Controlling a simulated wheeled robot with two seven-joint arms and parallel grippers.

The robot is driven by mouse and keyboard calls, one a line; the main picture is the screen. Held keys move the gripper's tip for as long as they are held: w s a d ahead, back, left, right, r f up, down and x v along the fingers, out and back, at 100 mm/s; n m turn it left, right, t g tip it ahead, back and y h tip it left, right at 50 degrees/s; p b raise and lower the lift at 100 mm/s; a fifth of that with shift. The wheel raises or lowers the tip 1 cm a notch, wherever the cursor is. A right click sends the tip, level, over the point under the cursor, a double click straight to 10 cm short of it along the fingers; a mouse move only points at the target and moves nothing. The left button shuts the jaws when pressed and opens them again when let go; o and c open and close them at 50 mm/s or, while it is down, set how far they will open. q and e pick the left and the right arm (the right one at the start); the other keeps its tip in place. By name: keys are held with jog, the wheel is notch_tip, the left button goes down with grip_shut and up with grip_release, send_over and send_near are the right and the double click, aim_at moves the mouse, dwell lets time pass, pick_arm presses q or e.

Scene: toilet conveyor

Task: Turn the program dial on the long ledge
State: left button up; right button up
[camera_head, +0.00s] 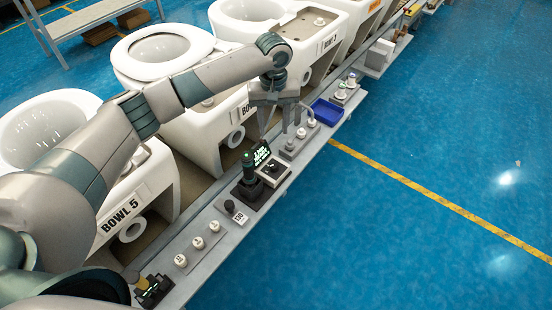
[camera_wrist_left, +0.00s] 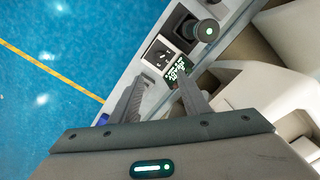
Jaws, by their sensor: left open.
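In the left wrist view the dial (camera_wrist_left: 160,54) lies just beyond the fingertips, in clear sight. A small lit screen (camera_head: 258,154) with green text stands beside it; it also shows in the left wrist view (camera_wrist_left: 177,72). My left gripper (camera_head: 274,128) is open and empty, above the ledge and a little behind the dial in the head view. In the left wrist view its two fingers (camera_wrist_left: 158,90) stand apart, not touching the dial. My right gripper is out of view.
A black joystick with a green-lit top (camera_head: 249,167) stands close beside the dial. White knobs (camera_head: 198,243) and a blue tray (camera_head: 327,112) sit along the ledge. White toilet bowls (camera_head: 160,50) line its far side. The blue floor (camera_head: 400,220) in front is clear.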

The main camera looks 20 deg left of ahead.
aim_at(274, 165)
pick_arm(q)
notch_tip(274, 165, down, 16)
jog(key=shift+r+p, duration=0.1)
jog(key=shift+p, duration=0.8)
jog(key=shift+f, duration=0.9)
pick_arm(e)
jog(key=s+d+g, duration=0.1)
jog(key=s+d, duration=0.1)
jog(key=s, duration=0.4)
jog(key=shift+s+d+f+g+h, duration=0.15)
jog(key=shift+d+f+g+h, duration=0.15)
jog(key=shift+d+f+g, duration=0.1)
pick_arm(q)
jog(key=c, duration=1.1)
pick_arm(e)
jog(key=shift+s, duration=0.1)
